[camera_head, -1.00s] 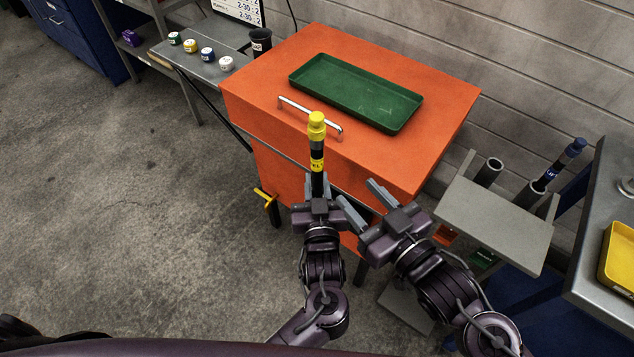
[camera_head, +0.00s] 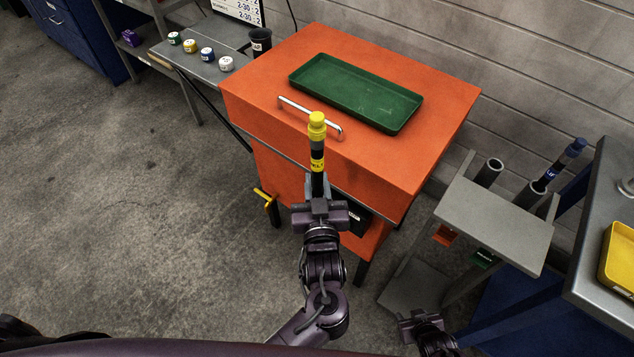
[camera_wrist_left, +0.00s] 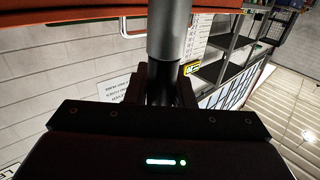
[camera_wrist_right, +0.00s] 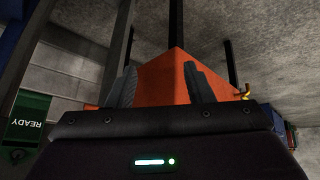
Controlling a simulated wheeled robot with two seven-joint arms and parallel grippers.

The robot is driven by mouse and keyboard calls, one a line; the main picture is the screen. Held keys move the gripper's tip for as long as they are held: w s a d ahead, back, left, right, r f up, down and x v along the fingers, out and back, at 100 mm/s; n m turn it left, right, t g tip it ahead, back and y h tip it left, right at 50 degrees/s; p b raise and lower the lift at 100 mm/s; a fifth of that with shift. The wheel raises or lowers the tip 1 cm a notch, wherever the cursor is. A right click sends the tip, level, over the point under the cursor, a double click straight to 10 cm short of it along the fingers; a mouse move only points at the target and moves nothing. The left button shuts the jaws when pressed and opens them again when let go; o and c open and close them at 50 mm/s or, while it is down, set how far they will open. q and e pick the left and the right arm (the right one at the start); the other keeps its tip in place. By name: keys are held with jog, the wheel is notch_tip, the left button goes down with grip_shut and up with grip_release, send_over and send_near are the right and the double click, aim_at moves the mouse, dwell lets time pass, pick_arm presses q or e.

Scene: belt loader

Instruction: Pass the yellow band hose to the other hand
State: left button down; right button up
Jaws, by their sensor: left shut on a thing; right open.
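The yellow band hose (camera_head: 317,150) has a yellow top end, a dark body and a yellow labelled band. My left gripper (camera_head: 318,190) is shut around its lower part and holds it in front of the orange cabinet. In the left wrist view the hose's grey and black body (camera_wrist_left: 168,45) runs between the fingers. My right gripper (camera_head: 420,317) is low at the bottom right of the head view, well apart from the hose. The right wrist view shows its two fingers (camera_wrist_right: 160,85) spread with nothing between them.
The orange cabinet (camera_head: 400,165) has a silver handle (camera_head: 310,116) and a green tray (camera_head: 355,92) on top. A grey stand (camera_head: 495,225) with tubes, one holding a blue-capped hose (camera_head: 565,160), is at right. A yellow bin (camera_head: 618,265) sits on a grey table. Floor at left is clear.

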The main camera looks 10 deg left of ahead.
jog(key=s+f+g, duration=0.2)
jog(key=s+f, duration=0.2)
jog(key=s, duration=0.3)
jog(key=s+f+g, duration=0.1)
jog(key=s+f, duration=0.3)
jog(key=s, duration=0.3)
jog(key=s+f+m+g, duration=0.1)
jog(key=s+f+g, duration=0.1)
jog(key=s, duration=0.6)
jog(key=shift+a+f+g+h, duration=0.3)
jog(key=shift+a+f+h, duration=0.15)
jog(key=shift+f, duration=0.45)
jog(key=shift+w, duration=0.1)
